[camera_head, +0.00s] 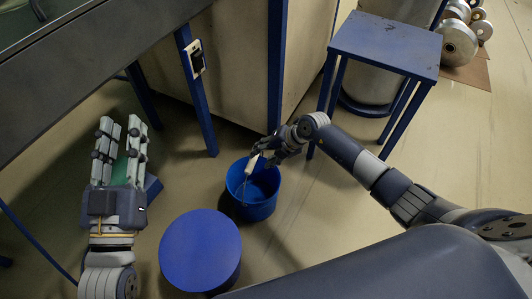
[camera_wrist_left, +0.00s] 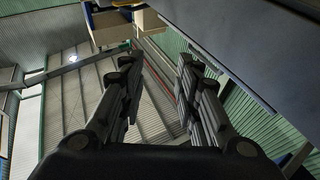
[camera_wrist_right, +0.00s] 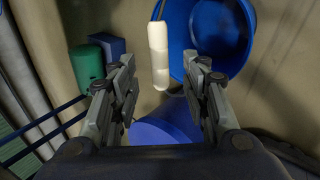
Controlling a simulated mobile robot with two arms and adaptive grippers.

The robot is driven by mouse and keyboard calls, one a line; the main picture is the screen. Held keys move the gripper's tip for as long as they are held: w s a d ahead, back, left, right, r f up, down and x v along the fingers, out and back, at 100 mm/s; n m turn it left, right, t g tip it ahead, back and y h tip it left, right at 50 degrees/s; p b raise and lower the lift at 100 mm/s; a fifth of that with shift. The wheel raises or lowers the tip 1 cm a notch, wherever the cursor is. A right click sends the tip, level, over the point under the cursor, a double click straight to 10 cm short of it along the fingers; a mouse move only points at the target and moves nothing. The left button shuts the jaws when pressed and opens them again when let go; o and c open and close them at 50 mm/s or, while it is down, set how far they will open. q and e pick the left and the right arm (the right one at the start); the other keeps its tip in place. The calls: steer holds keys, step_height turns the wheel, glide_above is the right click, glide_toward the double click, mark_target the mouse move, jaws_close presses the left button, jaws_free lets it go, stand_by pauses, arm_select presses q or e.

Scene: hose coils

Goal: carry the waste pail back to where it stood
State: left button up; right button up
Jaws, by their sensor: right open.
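The waste pail is the blue bucket (camera_head: 262,207), on the floor at the middle of the head view. Its open mouth also fills the upper right of the right wrist view (camera_wrist_right: 232,38). A white grip (camera_wrist_right: 158,55) on its thin handle shows above the mouth. My right gripper (camera_head: 268,152) is at the pail's far rim, close to the grip. Its jaws are apart in the right wrist view, and the grip appears between the fingertips; I cannot tell if they touch it. My left gripper (camera_head: 120,145) is raised at the left, open and empty, away from the pail.
A round blue stool (camera_head: 200,250) stands just in front of the pail. A dark bench (camera_head: 80,60) with blue legs is at the left. A square blue stool (camera_head: 385,45) is at the back right. A green can (camera_wrist_right: 88,65) sits by a blue box (camera_wrist_right: 108,45). Floor right of the pail is clear.

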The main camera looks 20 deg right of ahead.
arm_select(q)
steer(key=shift+w+a+f+g+y+p, duration=0.15)
steer(key=shift+f+g, duration=0.3)
steer(key=shift+f, duration=0.3)
steer(key=shift+w+f+g+y+p, duration=0.15)
steer(key=shift+f+g, duration=0.25)
steer(key=shift+f, duration=0.3)
steer(key=shift+w+a+f+g+p, duration=0.15)
steer(key=shift+f+g, duration=0.3)
steer(key=shift+f, duration=0.3)
arm_select(e)
steer(key=shift+s+d+r, duration=0.15)
steer(key=shift+d+r, duration=0.05)
steer(key=shift+r, duration=0.2)
arm_select(q)
steer(key=shift+s, duration=0.1)
arm_select(e)
steer(key=v, duration=1.2)
